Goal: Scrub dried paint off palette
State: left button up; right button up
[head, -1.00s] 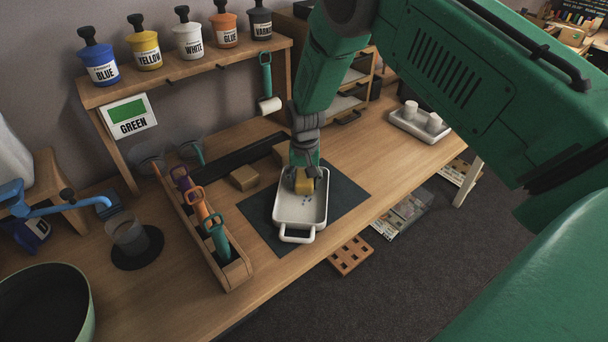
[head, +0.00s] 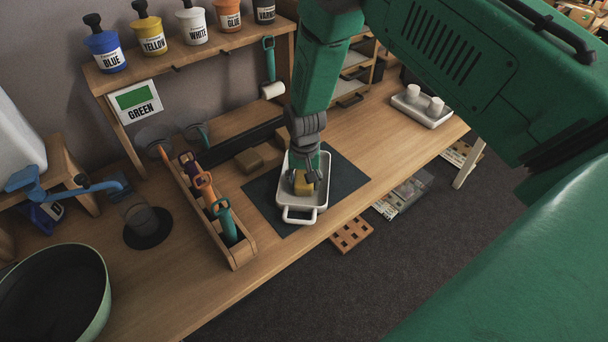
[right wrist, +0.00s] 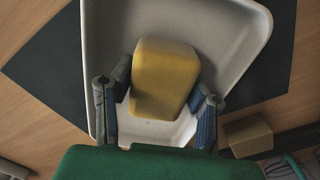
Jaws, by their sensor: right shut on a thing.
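The palette is a white tray (head: 296,204) with a loop handle at its near end, lying on a dark mat (head: 342,176). My right gripper (head: 304,180) reaches down into the tray and is shut on a yellow sponge block (head: 303,186). In the right wrist view the sponge (right wrist: 164,78) sits between the two fingers of the gripper (right wrist: 158,110), over the tray (right wrist: 225,35). Whether the sponge touches the tray floor is hard to tell. No paint marks show clearly now; the sponge and gripper hide part of the tray floor. My left gripper is not in view.
A tan block (head: 249,161) lies left of the tray. A wooden holder (head: 243,252) with colored-handled tools stands nearer left. A cup (head: 143,220) and a green basin (head: 100,310) are further left. Paint jars line the shelf (head: 185,58). A tray with white cups (head: 422,107) is right.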

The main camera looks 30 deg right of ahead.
jog(key=shift+s, duration=0.1)
jog(key=shift+r+p, duration=0.45)
jog(key=shift+r, duration=0.05)
jog(key=shift+r+p, duration=1.85)
jog(key=shift+r, duration=0.65)
jog(key=shift+r+p, duration=1.2)
jog(key=shift+r, duration=0.35)
jog(key=shift+f, duration=0.2)
jog(key=shift+f+b, duration=2.4)
jog(key=shift+f, duration=1.05)
jog(key=shift+f+b, duration=0.65)
jog(key=shift+f, duration=0.3)
